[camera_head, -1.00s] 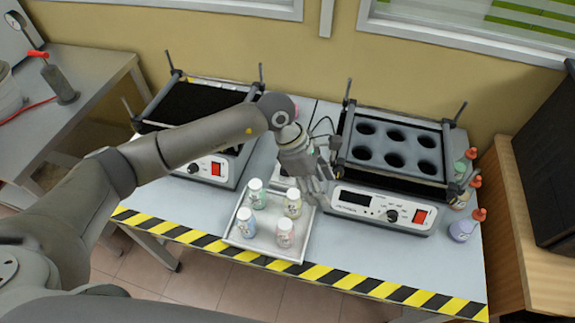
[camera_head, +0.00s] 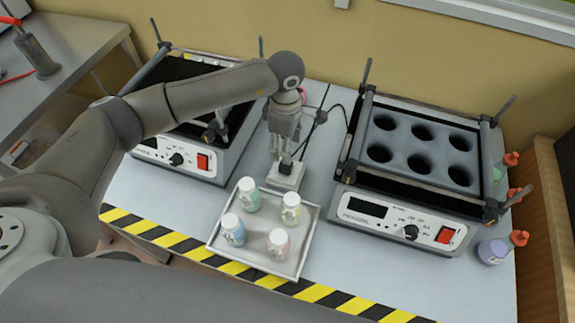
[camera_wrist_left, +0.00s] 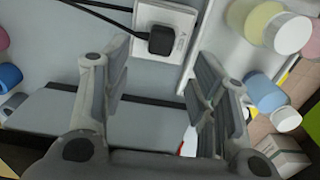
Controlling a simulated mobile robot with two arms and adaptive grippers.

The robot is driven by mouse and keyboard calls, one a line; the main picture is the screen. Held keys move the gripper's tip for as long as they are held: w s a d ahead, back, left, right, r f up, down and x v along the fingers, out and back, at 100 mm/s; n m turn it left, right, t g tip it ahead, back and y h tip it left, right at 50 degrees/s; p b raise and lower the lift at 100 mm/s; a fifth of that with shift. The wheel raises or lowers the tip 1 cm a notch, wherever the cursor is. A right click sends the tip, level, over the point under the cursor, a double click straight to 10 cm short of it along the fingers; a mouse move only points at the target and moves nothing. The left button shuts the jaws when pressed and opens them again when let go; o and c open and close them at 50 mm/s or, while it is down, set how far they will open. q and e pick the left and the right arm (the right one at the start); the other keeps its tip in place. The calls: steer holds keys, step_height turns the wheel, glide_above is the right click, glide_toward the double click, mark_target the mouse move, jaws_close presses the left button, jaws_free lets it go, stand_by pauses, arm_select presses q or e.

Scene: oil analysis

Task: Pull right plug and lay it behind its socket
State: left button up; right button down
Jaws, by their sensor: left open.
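A black plug (camera_wrist_left: 162,40) sits in a white socket (camera_wrist_left: 140,72) in the left wrist view, with its black cable running off to the left. In the head view the white socket (camera_head: 290,178) is on the table between the two machines, just behind the tray. My left gripper (camera_head: 286,160) points down over it and hides most of the plug there. In the wrist view my left gripper (camera_wrist_left: 162,58) is open and empty, with its fingers apart on either side of the plug. I cannot tell whether they touch it. My right gripper is not in view.
A tray (camera_head: 255,262) with several capped bottles stands in front of the socket. Shaker machines stand left (camera_head: 190,160) and right (camera_head: 395,222). A black cable (camera_head: 325,112) runs behind the gripper. Small flasks (camera_head: 492,250) stand at the right edge.

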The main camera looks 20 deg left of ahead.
mark_target(286, 167)
arm_select(q)
steer(key=shift+s+r, duration=0.1)
steer(key=shift+s, duration=0.05)
steer(key=shift+f, duration=0.4)
step_height(286, 167, down, 7)
steer(key=b, duration=0.5)
steer(key=shift+f, duration=0.2)
steer(key=shift+f+b, duration=0.45)
steer(key=shift+b, duration=0.3)
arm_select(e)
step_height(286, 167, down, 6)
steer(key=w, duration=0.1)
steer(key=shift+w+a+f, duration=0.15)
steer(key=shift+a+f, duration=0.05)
arm_select(q)
steer(key=shift+b, duration=0.4)
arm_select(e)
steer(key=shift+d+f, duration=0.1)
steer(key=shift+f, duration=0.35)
